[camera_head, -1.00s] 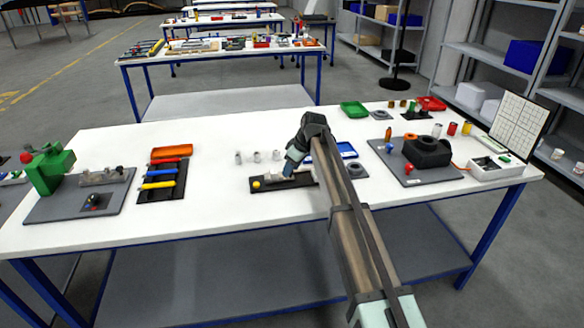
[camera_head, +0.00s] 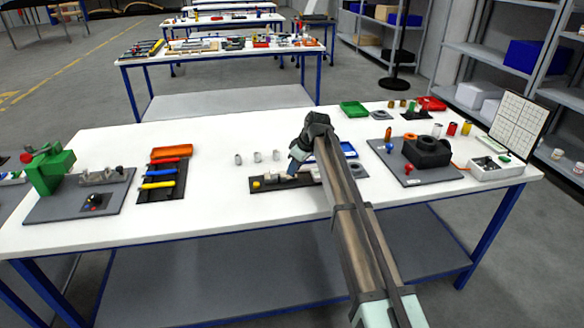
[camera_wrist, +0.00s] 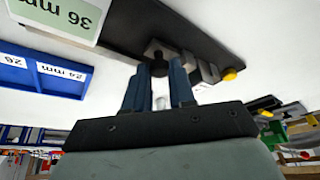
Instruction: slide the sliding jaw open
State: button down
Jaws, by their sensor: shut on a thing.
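A long dark plate (camera_head: 262,188) lies on the white table in front of my arm. It carries small grey metal blocks and a yellow knob (camera_head: 256,184) at its left end. In the wrist view, a grey jaw block (camera_wrist: 153,48) has a dark round knob (camera_wrist: 158,67) on it. Another grey block (camera_wrist: 206,70) stands apart from it, towards the yellow knob (camera_wrist: 230,74). My gripper (camera_wrist: 158,82) is shut on the dark knob, its two blue fingers on either side. In the head view my gripper (camera_head: 292,174) is over the plate; my arm hides the plate's right part.
A blue tray (camera_head: 345,150) is behind my arm. A rack with coloured handles (camera_head: 160,180) lies left; a grey board with a black block (camera_head: 427,152) lies right. The table's front strip is clear.

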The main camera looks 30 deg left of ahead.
jog(key=shift+w+d, duration=0.65)
jog(key=shift+d, duration=0.05)
jog(key=c, duration=0.9)
grip_release()
jog(key=shift+c, duration=0.2)
jog(key=v, duration=1.4)
jog(key=shift+a+f, duration=0.1)
